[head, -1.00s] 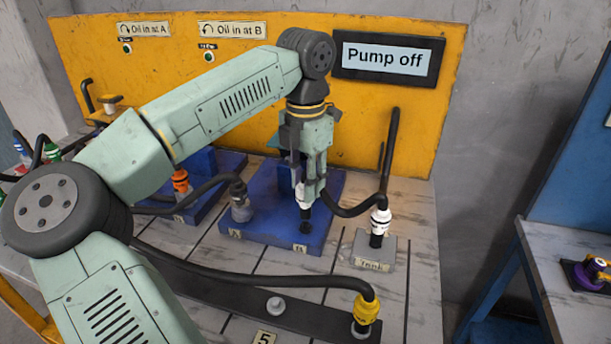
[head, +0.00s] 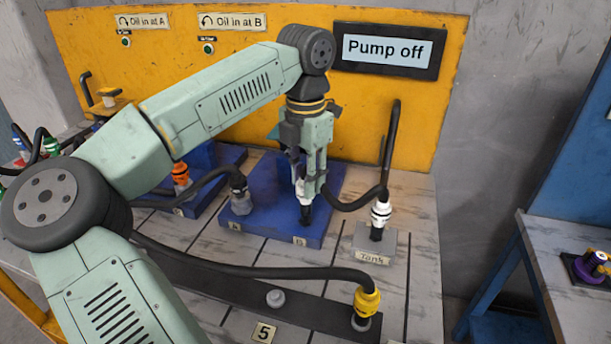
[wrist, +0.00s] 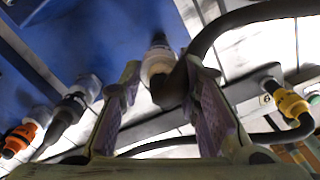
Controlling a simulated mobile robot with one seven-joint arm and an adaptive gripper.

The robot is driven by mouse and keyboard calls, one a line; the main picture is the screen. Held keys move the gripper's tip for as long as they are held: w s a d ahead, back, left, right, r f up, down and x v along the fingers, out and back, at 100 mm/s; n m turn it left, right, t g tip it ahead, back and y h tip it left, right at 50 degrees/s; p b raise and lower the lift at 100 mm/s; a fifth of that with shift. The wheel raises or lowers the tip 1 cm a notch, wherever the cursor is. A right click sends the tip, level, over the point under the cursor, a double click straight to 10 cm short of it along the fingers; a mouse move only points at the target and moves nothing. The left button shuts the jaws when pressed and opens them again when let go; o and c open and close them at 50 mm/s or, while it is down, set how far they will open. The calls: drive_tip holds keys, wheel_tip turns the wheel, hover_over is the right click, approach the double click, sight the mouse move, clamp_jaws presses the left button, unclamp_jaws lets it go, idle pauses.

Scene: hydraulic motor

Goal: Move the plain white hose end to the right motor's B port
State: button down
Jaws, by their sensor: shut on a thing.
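My gripper (head: 308,195) is shut on the plain white hose end (head: 304,199). It holds it upright over the B port (head: 306,214), a dark stub on the right motor's blue base (head: 275,225). The hose end looks in line with the port and touching or very close; I cannot tell if it is seated. In the wrist view the white hose end (wrist: 157,63) sits between the fingertips, and its dark hose bends away to the right. The right motor's A port (head: 241,205) bears a grey hose end.
A white hose end (head: 381,213) stands on the Tank block (head: 375,242) to the right. An orange hose end (head: 180,175) is at left. The display reads Pump off (head: 384,51).

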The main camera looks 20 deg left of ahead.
drive_tip(key=shift+f+b, duration=0.45)
drive_tip(key=shift+f, duration=0.3)
drive_tip(key=c, duration=1.1)
unclamp_jaws()
drive_tip(key=shift+r+p, duration=2.25)
drive_tip(key=shift+r, duration=0.75)
drive_tip(key=shift+r, duration=0.15)
